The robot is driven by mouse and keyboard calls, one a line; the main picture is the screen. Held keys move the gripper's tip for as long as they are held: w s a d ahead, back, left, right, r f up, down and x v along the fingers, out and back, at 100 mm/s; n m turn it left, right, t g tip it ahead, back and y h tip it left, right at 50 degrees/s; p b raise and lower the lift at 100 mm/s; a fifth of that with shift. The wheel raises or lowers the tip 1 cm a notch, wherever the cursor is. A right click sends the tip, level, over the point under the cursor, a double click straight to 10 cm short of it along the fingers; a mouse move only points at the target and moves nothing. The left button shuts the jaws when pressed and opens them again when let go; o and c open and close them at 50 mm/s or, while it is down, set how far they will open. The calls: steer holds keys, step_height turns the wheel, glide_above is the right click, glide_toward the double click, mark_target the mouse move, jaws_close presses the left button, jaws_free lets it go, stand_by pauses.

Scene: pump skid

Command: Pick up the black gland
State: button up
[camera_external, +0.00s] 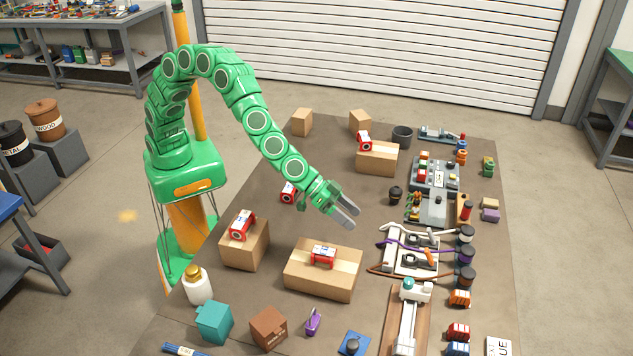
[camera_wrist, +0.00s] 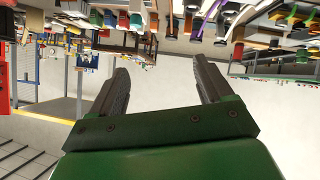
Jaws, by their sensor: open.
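A small black flanged piece (camera_external: 395,194), which looks like the black gland, stands on the brown table just left of the grey pump unit (camera_external: 433,208). My gripper (camera_external: 349,216) is in the air over the middle of the table, to the left of and nearer the camera than the black piece. Its two grey fingers are apart with nothing between them. In the wrist view my gripper (camera_wrist: 161,64) is also open and empty. That view is upside down, with the table items along the top, and I cannot pick out the black gland there.
Cardboard boxes carrying red-and-white pieces stand on the table, including a front box (camera_external: 322,283) and a back box (camera_external: 377,160). A dark grey cup (camera_external: 402,136) stands farther back. Hose fixtures (camera_external: 411,250) crowd the right side. Bare table surrounds the black piece's left side.

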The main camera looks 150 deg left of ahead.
steer(key=s+a+f+n+g+y, duration=0.2)
steer(key=s+a+f, duration=0.1)
steer(key=a, duration=0.5)
steer(key=s+a+f+n+g+y, duration=0.1)
steer(key=s+a+f+y, duration=0.2)
steer(key=a, duration=0.4)
steer(key=n+g+y, duration=0.1)
steer(key=n+g, duration=0.2)
steer(key=g, duration=0.2)
glide_toward(400, 189)
steer(key=a+f, duration=0.2)
steer(key=shift+s+a+f, duration=0.25)
steer(key=shift+a+f, duration=0.05)
steer(key=shift+a, duration=0.1)
steer(key=shift+x, duration=3.55)
steer(key=shift+s+a, duration=0.15)
steer(key=shift+a, duration=0.2)
steer(key=c, duration=1.1)
steer(key=shift+o, duration=0.2)
steer(key=shift+r, duration=0.1)
